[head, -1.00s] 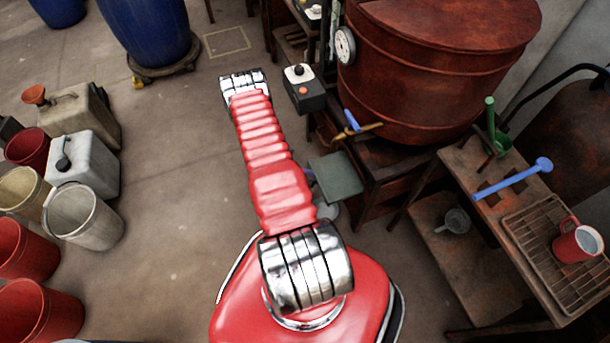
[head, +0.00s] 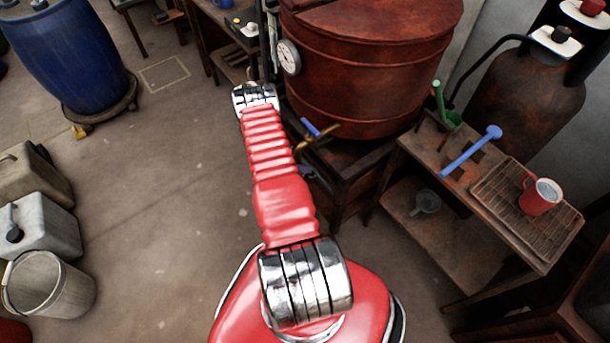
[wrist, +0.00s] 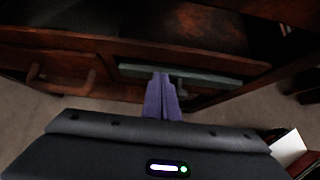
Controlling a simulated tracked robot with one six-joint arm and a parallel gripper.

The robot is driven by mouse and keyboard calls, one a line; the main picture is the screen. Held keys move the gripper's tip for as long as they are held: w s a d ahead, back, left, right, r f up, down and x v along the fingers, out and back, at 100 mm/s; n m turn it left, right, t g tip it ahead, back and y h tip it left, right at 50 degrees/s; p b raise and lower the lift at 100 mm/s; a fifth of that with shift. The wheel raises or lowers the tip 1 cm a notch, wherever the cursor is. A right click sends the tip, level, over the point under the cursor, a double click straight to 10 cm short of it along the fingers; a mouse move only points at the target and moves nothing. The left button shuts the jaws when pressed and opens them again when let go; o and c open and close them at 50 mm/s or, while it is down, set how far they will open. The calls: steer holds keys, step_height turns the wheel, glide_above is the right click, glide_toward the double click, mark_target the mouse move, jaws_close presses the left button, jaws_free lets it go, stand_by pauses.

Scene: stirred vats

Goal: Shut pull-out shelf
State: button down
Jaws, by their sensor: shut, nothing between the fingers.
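The pull-out shelf (wrist: 210,80) is a grey-green panel with a small dark knob on its front. In the wrist view it shows as a thin strip at the dark wooden stand, right of centre. How far it stands out I cannot tell. My gripper (wrist: 162,78) has its purple fingers together, with tips in front of the panel's middle, left of the knob. Whether they touch it is unclear.
The stand (head: 345,175) carries a rusty red vat (head: 370,75) with a blue-handled tap (head: 310,127). A side table (head: 425,155) with a red mug (head: 540,194) is at right. A wooden drawer front (wrist: 60,72) is left of the shelf. Open floor lies left of my arm.

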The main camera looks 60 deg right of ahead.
steer(key=shift+w+d, duration=0.1)
steer(key=shift+d, duration=0.25)
steer(key=shift+d, duration=0.1)
steer(key=w+a+r, duration=0.5)
steer(key=a+r, duration=0.2)
steer(key=a, duration=0.3)
steer(key=shift+a, duration=0.35)
stand_by(0.6)
